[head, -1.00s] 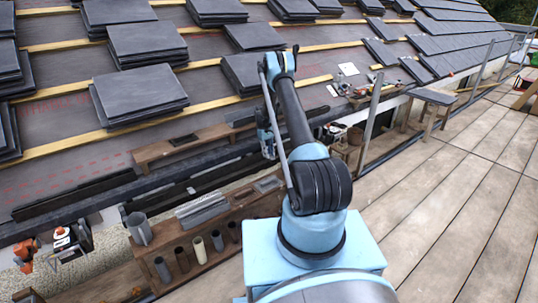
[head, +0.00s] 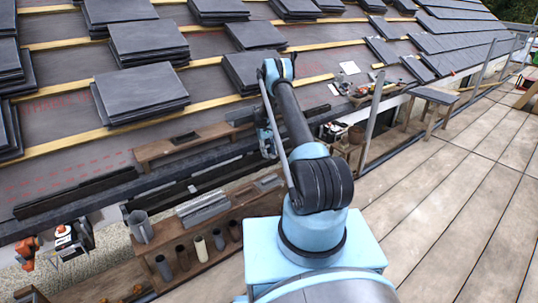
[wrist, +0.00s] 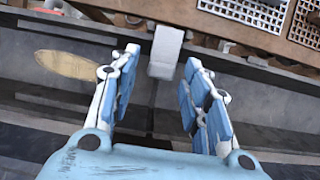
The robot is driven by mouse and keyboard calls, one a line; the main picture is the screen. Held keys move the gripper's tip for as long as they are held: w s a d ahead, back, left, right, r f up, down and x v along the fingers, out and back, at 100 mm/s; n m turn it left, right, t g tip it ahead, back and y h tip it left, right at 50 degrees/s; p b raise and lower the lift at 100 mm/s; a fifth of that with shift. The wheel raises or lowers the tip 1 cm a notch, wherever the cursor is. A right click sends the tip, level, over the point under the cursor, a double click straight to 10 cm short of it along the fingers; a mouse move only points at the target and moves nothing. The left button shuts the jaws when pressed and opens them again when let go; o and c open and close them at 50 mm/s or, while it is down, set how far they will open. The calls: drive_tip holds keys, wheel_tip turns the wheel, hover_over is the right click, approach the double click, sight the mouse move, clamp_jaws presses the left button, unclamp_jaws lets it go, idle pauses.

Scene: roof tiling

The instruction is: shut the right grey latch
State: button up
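A light grey latch-like piece (wrist: 166,48) stands out in the wrist view, at the top middle by the edge of a wooden shelf. I cannot tell if it is the right latch, or whether it is open or shut. My gripper (wrist: 161,62) is open, with its blue-padded fingers to the left and right of the grey piece. Neither finger clearly touches it. In the head view my gripper (head: 268,142) hangs beyond my arm, over the dark gutter edge, and is small there. No latch can be made out in that view.
Slate stacks (head: 140,92) lie on the roof battens. A wooden shelf (head: 190,143) and a lower rack with tubes (head: 201,248) stand near the eave. Light grids (wrist: 250,12) lie on the wooden shelf in the wrist view.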

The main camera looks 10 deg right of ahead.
drive_tip(key=v, duration=1.2)
drive_tip(key=shift+r, duration=0.1)
